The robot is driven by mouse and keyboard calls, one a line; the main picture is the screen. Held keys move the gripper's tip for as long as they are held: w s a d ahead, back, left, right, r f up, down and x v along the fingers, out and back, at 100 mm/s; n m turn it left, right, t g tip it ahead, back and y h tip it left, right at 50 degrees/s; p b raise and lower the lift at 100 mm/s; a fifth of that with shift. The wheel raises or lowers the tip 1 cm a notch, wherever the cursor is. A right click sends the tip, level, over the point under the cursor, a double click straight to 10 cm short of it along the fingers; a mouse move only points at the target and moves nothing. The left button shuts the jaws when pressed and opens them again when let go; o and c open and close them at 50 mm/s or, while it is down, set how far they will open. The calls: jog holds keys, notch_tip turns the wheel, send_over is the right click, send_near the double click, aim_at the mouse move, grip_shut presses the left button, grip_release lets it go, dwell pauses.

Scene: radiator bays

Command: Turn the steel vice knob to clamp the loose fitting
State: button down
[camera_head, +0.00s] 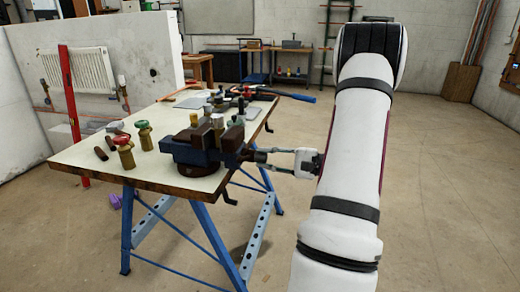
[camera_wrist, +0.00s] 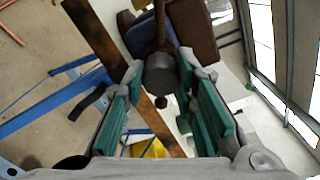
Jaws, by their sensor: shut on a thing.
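The blue and brown vice (camera_head: 190,152) stands on the near right corner of the workbench. A small brass-coloured piece (camera_head: 194,119) shows upright at its jaws, perhaps the loose fitting; I cannot tell whether it is gripped. My gripper (camera_head: 250,155) reaches in from the right, level with the vice's right end. In the wrist view the round grey steel knob (camera_wrist: 160,74) sits between my fingertips, on a brown shaft. My gripper (camera_wrist: 161,70) is shut on the knob. In the head view the knob is largely hidden by my fingers.
The pale workbench top (camera_head: 90,153) has blue folding legs. A red upright post (camera_head: 70,100) stands left. Floor on the right is clear.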

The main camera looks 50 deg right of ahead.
jog(key=m+p, duration=0.4)
jog(key=m, duration=0.1)
jog(key=m+p, duration=0.2)
jog(key=m, duration=0.1)
jog(key=shift+s+d+f+p, duration=0.1)
jog(key=shift+s+d+p, duration=0.05)
jog(key=shift+s+p, duration=0.15)
